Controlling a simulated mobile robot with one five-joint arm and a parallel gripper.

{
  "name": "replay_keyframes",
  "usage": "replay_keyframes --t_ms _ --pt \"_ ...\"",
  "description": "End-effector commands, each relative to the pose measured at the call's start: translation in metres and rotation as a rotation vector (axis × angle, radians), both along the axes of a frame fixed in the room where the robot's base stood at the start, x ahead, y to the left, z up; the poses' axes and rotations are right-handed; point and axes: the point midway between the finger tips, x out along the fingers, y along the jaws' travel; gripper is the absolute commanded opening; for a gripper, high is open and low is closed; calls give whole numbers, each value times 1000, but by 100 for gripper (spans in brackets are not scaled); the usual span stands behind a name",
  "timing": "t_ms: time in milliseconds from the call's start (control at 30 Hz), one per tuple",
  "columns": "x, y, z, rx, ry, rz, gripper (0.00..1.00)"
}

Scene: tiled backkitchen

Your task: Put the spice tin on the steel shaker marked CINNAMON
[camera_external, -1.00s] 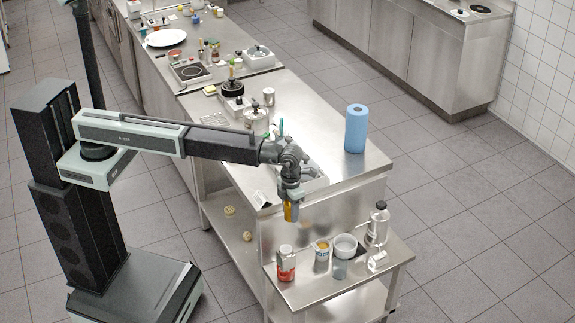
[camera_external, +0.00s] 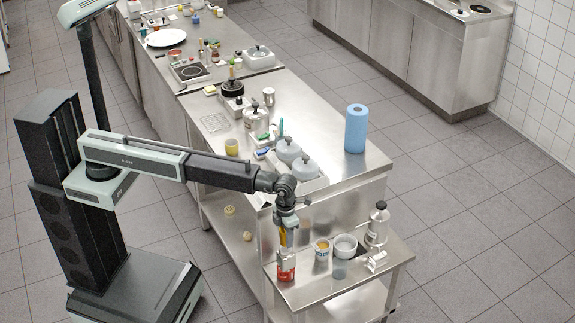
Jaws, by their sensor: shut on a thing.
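My gripper (camera_external: 287,224) is shut on a small yellow-orange tin (camera_external: 283,239), which I take for the spice tin. It holds the tin upright over the left part of the low steel shelf. Right below is a container with a red label and a pale top (camera_external: 286,266), standing on the shelf. It may be the steel shaker marked CINNAMON, but the lettering is too small to read. The tin's lower end appears very near its top; I cannot tell whether they touch. The gripper partly covers the tin.
A blue paper roll (camera_external: 356,129) stands on the counter.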

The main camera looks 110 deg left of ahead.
Motion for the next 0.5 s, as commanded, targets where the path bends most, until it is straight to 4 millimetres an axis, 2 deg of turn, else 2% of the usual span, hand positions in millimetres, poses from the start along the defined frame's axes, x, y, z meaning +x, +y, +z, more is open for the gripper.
replay_keyframes --t_ms 33,133,500 --pt "0 0 -16 0 0 0 0" --pt "0 0 -32 0 0 0 0" --pt "0 0 -33 0 0 0 0"
